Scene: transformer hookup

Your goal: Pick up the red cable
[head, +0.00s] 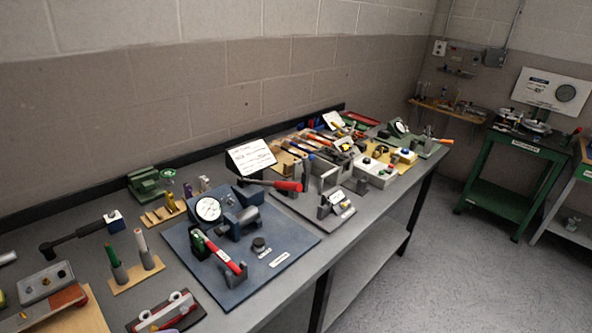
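I cannot make out a red cable for certain; the items are small at this distance. Red things on the long grey workbench (345,258) include a red-handled tool (225,254) on a blue plate and another red handle (288,185) below a white sign. A red piece (362,118) lies at the bench's far end. My gripper is not in view.
A dial gauge (208,209) stands on the blue plate (283,240). Wooden holders, blocks and several tools crowd the bench. A green cart (512,170) stands at the back right. The grey floor (450,270) right of the bench is clear.

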